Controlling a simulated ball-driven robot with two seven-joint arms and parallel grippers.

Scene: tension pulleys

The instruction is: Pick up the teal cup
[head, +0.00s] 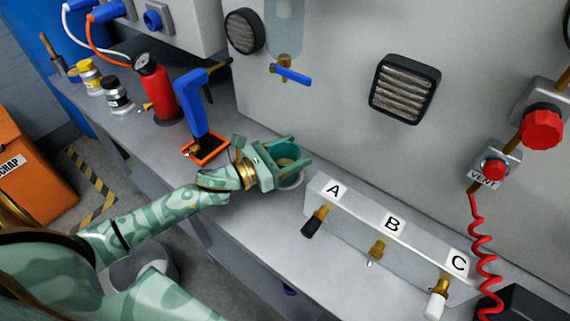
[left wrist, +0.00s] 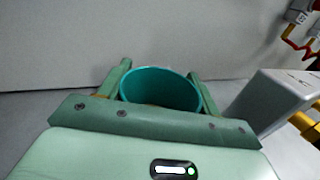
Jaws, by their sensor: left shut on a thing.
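The teal cup (left wrist: 160,88) sits between the two fingers of my left gripper (head: 295,155) in the left wrist view, its round mouth toward the camera. In the head view the cup (head: 283,152) shows partly between the fingers, over the grey bench in front of the wall panel. My left gripper (left wrist: 160,85) is shut on the cup, one finger on each side. The lower part of the cup is hidden by the gripper, and I cannot tell whether its base touches the bench. My right gripper is not in view.
A block with valves A, B and C (head: 375,235) stands just right of the gripper. A blue-handled tool in an orange-edged base (head: 195,105), a red bottle (head: 154,85) and small jars (head: 117,97) stand to the left. A blue tap (head: 290,73) juts out above.

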